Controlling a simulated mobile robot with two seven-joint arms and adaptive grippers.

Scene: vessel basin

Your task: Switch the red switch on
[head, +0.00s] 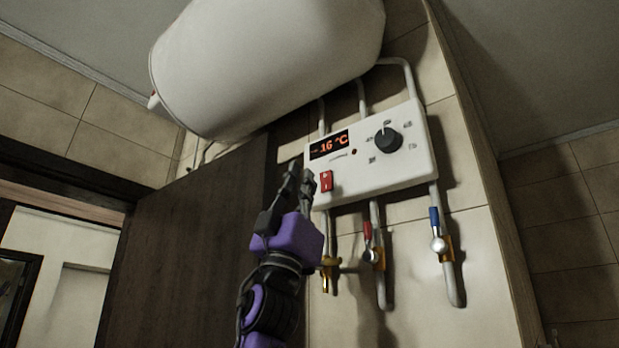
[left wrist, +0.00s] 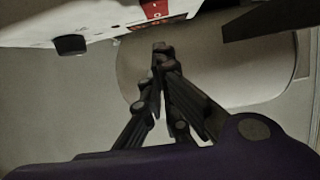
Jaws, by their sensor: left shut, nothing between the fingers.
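The red switch (head: 326,181) sits at the lower left of the white control box (head: 400,172) on the tiled wall. Its display reads 16 °C. My left gripper (head: 299,172) is shut and empty, fingers pointing up, just left of the red switch in the head view. I cannot tell whether it touches the box. In the left wrist view the shut fingertips (left wrist: 160,50) lie just below the red switch (left wrist: 153,9), which is partly cut off by the top edge. My right gripper is in neither view.
A white tank (head: 265,60) hangs above the box. A black dial (head: 388,140) is on the box's right half. Pipes with a red-handled valve (head: 368,232), a blue-handled valve (head: 435,218) and a yellow fitting run below. A dark door (head: 190,250) stands to the left.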

